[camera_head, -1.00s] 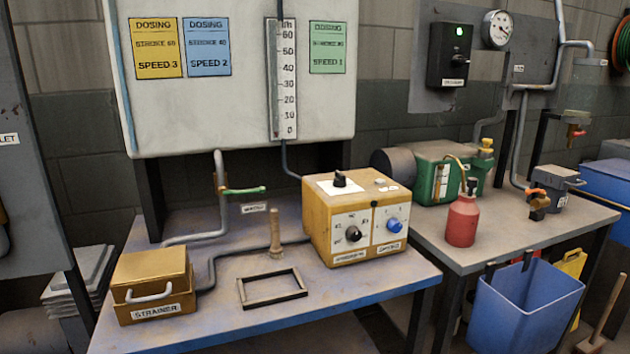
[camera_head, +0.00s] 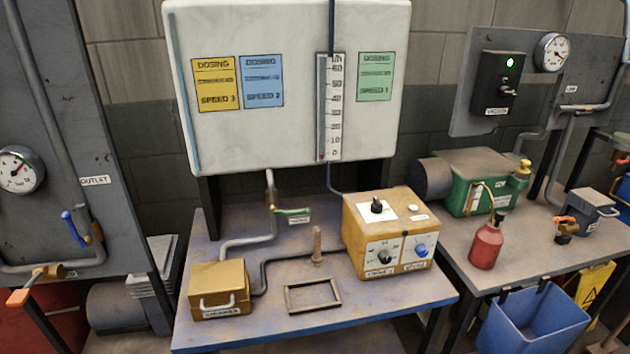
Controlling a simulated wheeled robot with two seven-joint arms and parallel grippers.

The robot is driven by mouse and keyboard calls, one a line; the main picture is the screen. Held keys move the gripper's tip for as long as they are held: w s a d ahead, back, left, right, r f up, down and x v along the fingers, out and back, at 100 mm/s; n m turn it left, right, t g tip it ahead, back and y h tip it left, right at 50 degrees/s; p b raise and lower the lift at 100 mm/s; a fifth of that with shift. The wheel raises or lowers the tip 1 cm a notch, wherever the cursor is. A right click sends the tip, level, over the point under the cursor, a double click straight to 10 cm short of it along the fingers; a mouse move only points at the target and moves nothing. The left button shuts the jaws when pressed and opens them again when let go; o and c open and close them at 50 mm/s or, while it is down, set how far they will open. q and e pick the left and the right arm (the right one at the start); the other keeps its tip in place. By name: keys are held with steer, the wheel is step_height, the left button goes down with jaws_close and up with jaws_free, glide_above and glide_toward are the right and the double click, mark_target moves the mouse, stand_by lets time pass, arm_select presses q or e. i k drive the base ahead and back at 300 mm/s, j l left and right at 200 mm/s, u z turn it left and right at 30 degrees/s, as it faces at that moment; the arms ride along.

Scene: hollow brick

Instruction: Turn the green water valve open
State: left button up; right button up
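The green water valve handle (camera_head: 293,211) is a small green lever on a grey pipe (camera_head: 271,190) that comes down below the white tank (camera_head: 290,110). The lever lies roughly level and points right. A small label (camera_head: 299,221) sits just beneath it; its text is too small to read. Neither of my grippers shows in the head view.
The blue table (camera_head: 330,333) holds a yellow strainer box (camera_head: 219,290), a dark frame (camera_head: 313,295), an upright peg (camera_head: 317,244) and a yellow dosing box (camera_head: 390,235). A left panel (camera_head: 60,130) carries a gauge and a blue-handled valve (camera_head: 73,227).

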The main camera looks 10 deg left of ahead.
mark_target(292, 212)
steer(key=i+l+u, duration=0.1)
steer(key=u, duration=0.3)
steer(key=i+l+u, duration=0.15)
steer(key=u, duration=0.25)
steer(key=i+l+u, duration=0.25)
steer(key=u, duration=0.15)
